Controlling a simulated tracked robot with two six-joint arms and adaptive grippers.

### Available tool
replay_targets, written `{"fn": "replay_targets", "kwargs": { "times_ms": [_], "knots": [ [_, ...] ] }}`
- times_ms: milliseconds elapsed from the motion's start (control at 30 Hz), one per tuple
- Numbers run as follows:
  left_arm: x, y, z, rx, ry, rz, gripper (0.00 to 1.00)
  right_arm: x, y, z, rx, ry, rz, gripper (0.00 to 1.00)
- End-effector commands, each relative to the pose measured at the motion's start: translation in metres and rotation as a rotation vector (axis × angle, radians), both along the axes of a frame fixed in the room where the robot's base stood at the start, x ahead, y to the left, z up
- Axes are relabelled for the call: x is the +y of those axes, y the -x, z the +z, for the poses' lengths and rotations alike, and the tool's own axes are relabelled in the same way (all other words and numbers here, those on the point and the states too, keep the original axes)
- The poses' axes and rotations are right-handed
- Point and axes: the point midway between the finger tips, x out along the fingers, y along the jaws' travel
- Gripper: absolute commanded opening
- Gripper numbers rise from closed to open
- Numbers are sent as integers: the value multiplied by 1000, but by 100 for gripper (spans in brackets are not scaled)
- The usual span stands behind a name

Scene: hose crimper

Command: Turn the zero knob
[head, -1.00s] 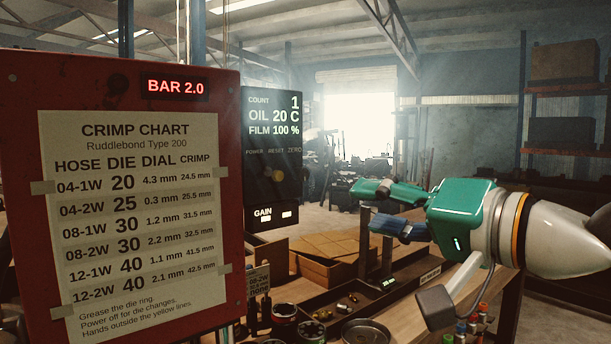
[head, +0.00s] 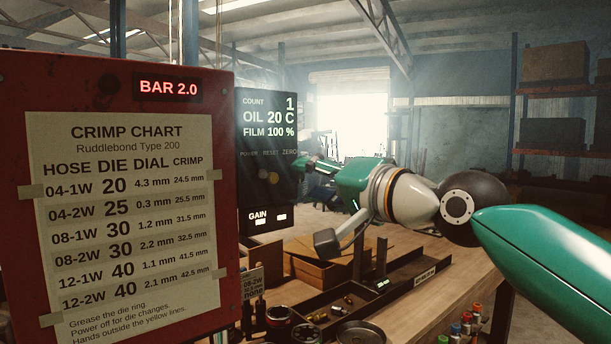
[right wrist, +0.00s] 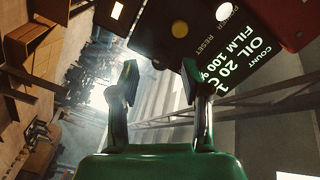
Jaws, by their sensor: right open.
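The zero knob's label, ZERO (head: 290,153), is at the right edge of the dark control panel (head: 248,190) in the head view. I cannot make out the knob itself clearly; my fingers overlap that edge. My right gripper (head: 304,165) is open, its fingers pointing left at the panel's right edge. My left gripper is out of view.
A red box with the crimp chart (head: 125,210) stands close at the left. Below my right arm, the wooden bench (head: 430,300) carries trays, an open cardboard box (head: 318,262) and small parts. Coloured bottles (head: 460,328) stand at its front.

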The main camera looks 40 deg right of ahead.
Motion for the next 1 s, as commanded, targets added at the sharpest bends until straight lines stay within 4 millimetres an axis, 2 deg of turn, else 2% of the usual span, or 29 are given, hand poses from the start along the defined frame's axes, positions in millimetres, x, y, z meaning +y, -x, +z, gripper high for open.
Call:
{"fn": "replay_targets", "kwargs": {
  "times_ms": [100, 200, 500, 567, 800, 1000],
  "knots": [
    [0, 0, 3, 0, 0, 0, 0, 1, -13, 1, 1, 0, -1, 48],
    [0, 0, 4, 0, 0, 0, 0, 1, -18, 0, 0, -1, -1, 48],
    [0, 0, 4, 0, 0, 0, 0, 1, -20, 0, 0, 0, -2, 48],
    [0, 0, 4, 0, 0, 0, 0, 1, -20, 0, 0, 0, -2, 41],
    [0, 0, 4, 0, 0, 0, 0, 0, -20, 0, 0, 0, -2, 1],
    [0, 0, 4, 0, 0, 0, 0, 0, -20, -1, 2, 3, -2, 0]
  ]
}}
